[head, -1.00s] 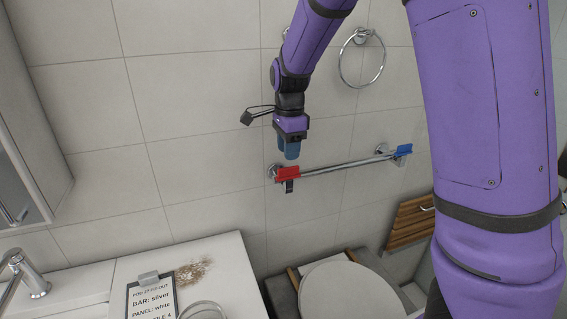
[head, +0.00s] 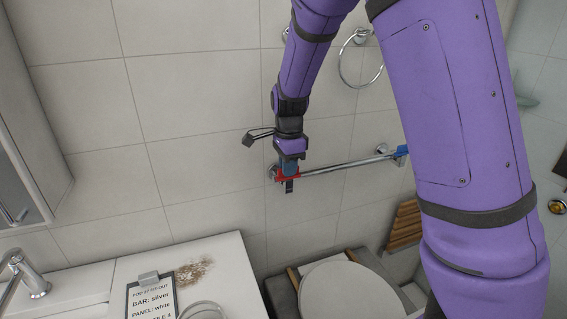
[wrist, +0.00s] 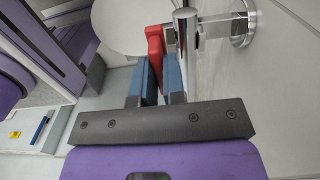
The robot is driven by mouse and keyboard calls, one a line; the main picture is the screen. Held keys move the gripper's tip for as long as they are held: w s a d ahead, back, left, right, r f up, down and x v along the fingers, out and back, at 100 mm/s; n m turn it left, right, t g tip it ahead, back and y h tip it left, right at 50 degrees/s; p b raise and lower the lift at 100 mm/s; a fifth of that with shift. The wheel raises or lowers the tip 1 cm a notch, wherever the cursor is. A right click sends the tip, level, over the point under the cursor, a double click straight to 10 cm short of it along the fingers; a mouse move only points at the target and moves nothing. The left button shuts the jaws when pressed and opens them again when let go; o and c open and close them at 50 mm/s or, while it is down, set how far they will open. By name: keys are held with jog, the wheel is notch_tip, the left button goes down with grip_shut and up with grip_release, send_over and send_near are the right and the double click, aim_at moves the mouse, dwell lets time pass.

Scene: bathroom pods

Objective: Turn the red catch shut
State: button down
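The red catch (head: 274,174) is at the left end of the silver towel bar (head: 345,164) on the wall. In the wrist view the red catch (wrist: 155,42) reaches down between the two blue fingers of my gripper (wrist: 160,75). One finger is on each side of it, with very little gap; I cannot tell if both press on it. In the head view my gripper (head: 289,168) covers most of the catch, and a dark tab (head: 289,186) hangs below. A blue catch (head: 401,152) is at the bar's right end, partly hidden by my arm.
A towel ring (head: 360,72) hangs above the bar. The toilet (head: 350,290) is below it, with a wooden slatted piece (head: 405,226) at its right. A counter (head: 225,262) with a sign (head: 150,298) and a tap (head: 30,278) is at the lower left.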

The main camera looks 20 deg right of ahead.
jog(key=shift+n, duration=0.3)
jog(key=n, duration=1.3)
jog(key=shift+n, duration=2.1)
jog(key=c, duration=1.2)
grip_release()
notch_tip(320, 180, up, 11)
